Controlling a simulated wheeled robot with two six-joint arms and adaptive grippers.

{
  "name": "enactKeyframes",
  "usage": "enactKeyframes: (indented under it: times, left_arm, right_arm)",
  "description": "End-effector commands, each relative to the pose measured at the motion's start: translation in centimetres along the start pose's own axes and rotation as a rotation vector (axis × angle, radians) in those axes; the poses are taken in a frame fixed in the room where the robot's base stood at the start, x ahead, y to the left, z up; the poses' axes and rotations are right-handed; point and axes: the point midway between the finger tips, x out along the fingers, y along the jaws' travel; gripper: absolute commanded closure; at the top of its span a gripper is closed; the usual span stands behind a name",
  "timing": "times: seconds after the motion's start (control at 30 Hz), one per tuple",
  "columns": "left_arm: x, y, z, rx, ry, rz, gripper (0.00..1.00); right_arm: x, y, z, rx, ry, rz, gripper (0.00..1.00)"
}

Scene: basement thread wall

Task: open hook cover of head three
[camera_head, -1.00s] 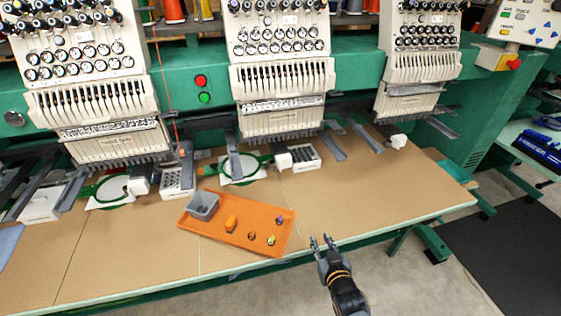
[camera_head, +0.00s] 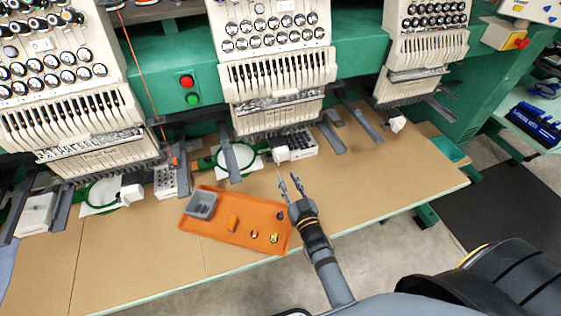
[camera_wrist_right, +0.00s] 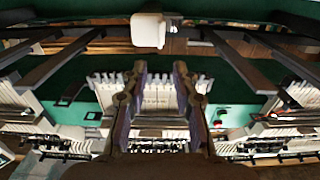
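Three sewing heads show in the head view: left (camera_head: 70,90), middle (camera_head: 275,70) and right (camera_head: 425,50). A small white block, like a hook cover, sits below each: left (camera_head: 132,193), middle (camera_head: 281,154) and right (camera_head: 397,123). No label shows which head is three. My right gripper (camera_head: 290,184) is open and empty above the table, just in front of the middle block. In the right wrist view its two fingers (camera_wrist_right: 160,70) are apart, with a white block (camera_wrist_right: 148,30) beyond the tips. My left gripper is not in view.
An orange tray (camera_head: 212,232) with a grey bin (camera_head: 201,205) and several small items lies left of my right gripper. Dark metal arms (camera_head: 330,136) stick out below the heads. The cardboard-covered table (camera_head: 375,180) is clear to the right.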

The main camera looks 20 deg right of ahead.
Motion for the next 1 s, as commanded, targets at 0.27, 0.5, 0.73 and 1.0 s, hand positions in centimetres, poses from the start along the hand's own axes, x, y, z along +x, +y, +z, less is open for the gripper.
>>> enactKeyframes:
  times: [0.27,0.5,0.73,1.0]
  left_arm:
    - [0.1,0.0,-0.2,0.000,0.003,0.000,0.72]
    - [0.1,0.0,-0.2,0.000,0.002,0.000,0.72]
    - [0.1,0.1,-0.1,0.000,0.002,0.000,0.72]
    - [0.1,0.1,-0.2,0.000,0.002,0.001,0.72]
  right_arm:
    - [5.7,0.0,-0.1,0.001,0.001,0.000,0.72]
    - [7.4,0.0,0.0,0.001,0.000,0.001,0.72]
    - [7.4,0.0,0.0,0.001,-0.001,0.001,0.74]
    - [7.3,0.0,0.0,0.001,-0.001,0.001,1.00]
